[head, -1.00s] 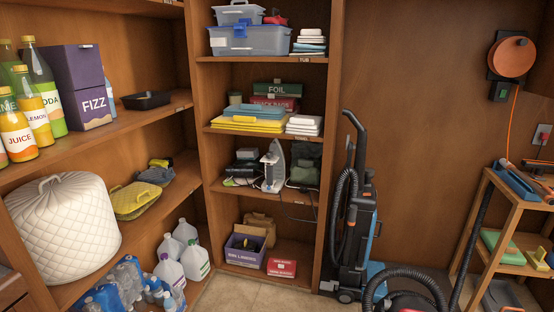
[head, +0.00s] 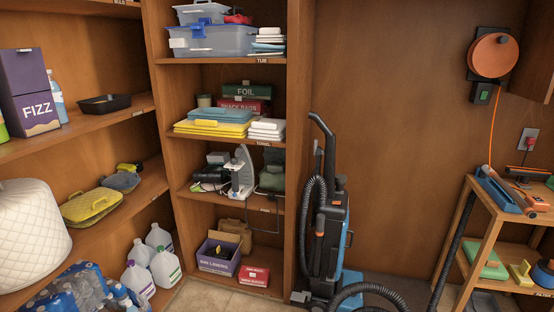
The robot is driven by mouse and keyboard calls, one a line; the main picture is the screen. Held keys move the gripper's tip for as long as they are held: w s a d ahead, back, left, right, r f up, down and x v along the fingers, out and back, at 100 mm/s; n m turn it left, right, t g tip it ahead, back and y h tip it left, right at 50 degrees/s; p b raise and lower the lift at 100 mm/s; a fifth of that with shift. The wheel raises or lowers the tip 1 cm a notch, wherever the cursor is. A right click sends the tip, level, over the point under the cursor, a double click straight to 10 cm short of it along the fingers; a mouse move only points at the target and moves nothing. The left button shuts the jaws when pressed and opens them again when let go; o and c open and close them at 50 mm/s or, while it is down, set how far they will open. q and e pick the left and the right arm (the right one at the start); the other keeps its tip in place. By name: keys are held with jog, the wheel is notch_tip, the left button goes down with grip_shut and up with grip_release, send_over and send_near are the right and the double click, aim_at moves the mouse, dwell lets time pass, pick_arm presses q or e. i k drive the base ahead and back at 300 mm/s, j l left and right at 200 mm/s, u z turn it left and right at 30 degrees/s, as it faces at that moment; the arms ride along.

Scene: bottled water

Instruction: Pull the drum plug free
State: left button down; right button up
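An orange cord drum (head: 493,55) hangs on a dark bracket on the back wall at the upper right. Its orange cord (head: 494,120) drops toward the wooden bench. A wall outlet (head: 528,139) sits to the lower right of the drum, with a small red plug (head: 531,142) that looks seated in it. A dark cord seems to run down from this plug; whether it belongs to the drum I cannot tell. Neither of my grippers shows in the head view.
A wooden bench (head: 465,215) with tools stands below the outlet. An upright vacuum (head: 328,215) stands left of it, and a dark hose (head: 370,290) arches in front. Shelves with boxes, bottles and jugs fill the left. Some tiled floor (head: 225,299) is bare.

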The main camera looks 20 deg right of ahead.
aim_at(530, 141)
jog(key=i+l, duration=0.1)
jog(key=l, duration=2.5)
jog(key=i+l, duration=0.15)
jog(key=l, duration=2.5)
jog(key=i, duration=0.05)
